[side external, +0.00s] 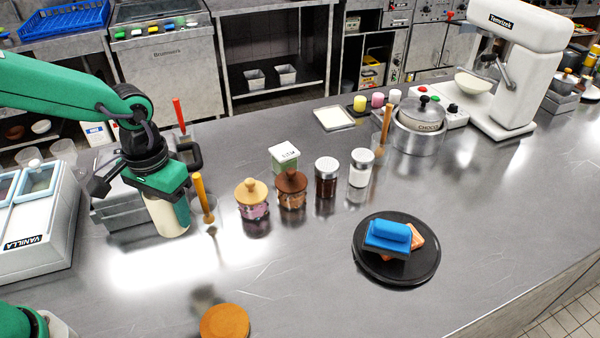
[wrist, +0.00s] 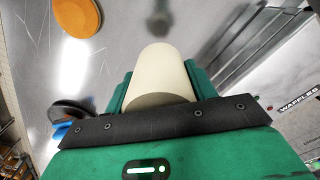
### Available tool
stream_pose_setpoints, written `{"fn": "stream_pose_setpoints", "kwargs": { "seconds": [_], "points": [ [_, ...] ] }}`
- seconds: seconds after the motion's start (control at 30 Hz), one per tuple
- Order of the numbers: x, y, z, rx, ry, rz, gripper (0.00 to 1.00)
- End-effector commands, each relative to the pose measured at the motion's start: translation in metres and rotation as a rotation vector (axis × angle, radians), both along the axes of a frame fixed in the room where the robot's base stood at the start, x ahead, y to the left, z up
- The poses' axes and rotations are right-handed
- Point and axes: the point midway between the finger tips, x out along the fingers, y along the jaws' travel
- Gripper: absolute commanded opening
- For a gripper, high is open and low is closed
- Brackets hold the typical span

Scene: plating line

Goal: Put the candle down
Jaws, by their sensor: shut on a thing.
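The candle (side external: 167,216) is a plain cream cylinder, upright at the left of the counter in the side view. My gripper (side external: 163,190) is shut around its upper part from above. In the wrist view the candle (wrist: 162,72) sits between the two green fingers of my gripper (wrist: 158,92). I cannot tell whether its base touches the counter.
A wooden-handled tool (side external: 200,195) stands close right of the candle, with lidded jars (side external: 252,200) beyond. A grey container (side external: 125,205) is close on the left. An orange disc (side external: 225,322) lies in front. The front middle counter is clear.

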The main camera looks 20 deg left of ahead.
Motion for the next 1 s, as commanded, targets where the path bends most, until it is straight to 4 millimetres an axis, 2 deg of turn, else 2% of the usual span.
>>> {"fn": "stream_pose_setpoints", "kwargs": {
  "seconds": [0.2,0.53,0.77,1.0],
  "points": [
    [-0.018,-0.012,-0.007,0.000,-0.001,-0.001,0.26],
    [-0.016,-0.009,-0.011,0.000,0.000,0.003,0.26],
    [-0.001,0.011,-0.026,0.001,0.002,0.007,0.26],
    [0.022,0.042,-0.050,0.001,0.003,0.006,0.26]
  ]
}}
